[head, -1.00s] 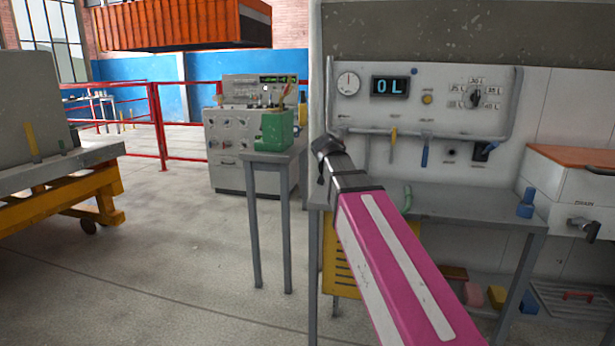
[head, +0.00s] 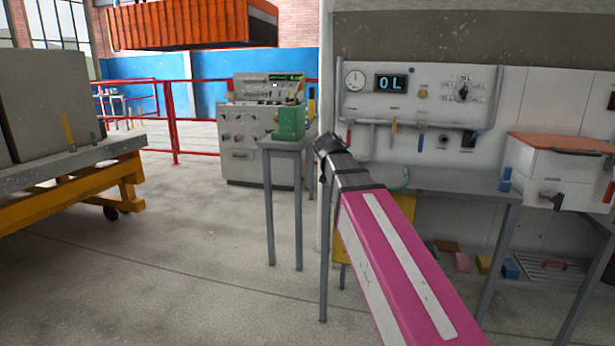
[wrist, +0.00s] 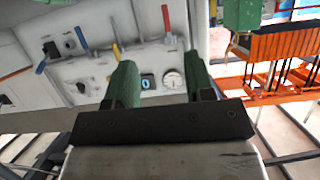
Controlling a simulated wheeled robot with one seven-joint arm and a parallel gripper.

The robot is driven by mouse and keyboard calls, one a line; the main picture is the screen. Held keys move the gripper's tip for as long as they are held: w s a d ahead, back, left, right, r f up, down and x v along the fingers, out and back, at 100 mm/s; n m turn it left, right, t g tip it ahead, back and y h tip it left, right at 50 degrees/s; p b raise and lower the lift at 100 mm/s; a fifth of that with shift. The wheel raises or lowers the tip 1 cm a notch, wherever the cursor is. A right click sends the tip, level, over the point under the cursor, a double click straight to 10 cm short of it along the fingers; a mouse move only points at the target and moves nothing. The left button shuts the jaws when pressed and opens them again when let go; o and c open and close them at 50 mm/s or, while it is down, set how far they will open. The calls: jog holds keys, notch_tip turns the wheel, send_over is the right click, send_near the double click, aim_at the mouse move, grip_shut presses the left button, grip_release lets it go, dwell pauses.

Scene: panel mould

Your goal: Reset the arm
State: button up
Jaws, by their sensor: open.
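My gripper (wrist: 158,78) shows in the wrist view with two green fingers standing apart and nothing between them. The wall panel with its lit display (wrist: 149,82), round gauge and coloured levers lies beyond the fingers in that view, appearing upside down. In the head view my pink arm reaches up from the lower right to a dark joint in front of the bench. The gripper cannot be made out clearly there. A small green curved piece (head: 402,180) shows beside the arm over the bench; I cannot tell what it is.
The control panel (head: 420,102) is above the grey bench (head: 460,180). A small stand (head: 285,146) bears a green box (head: 291,122). A yellow-framed cart (head: 90,195) stands left, a white cabinet (head: 545,175) right. Open floor (head: 190,260) lies between cart and stand.

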jog(key=s+d+f+g, duration=0.2)
jog(key=f, duration=0.5)
jog(key=s+d+f+g, duration=0.1)
jog(key=d+f, duration=0.1)
jog(key=f, duration=0.5)
jog(key=s+d+f+n+g+y, duration=0.1)
jog(key=s+f+g, duration=0.4)
jog(key=s+f, duration=0.6)
jog(key=s+d+f+n+g+y, duration=0.2)
jog(key=s+d+f+g, duration=0.2)
jog(key=s+f, duration=0.7)
notch_tip(320, 180, down, 8)
jog(key=shift+s+f+g+y, duration=0.15)
jog(key=shift+g+y, duration=0.15)
jog(key=shift+g, duration=0.3)
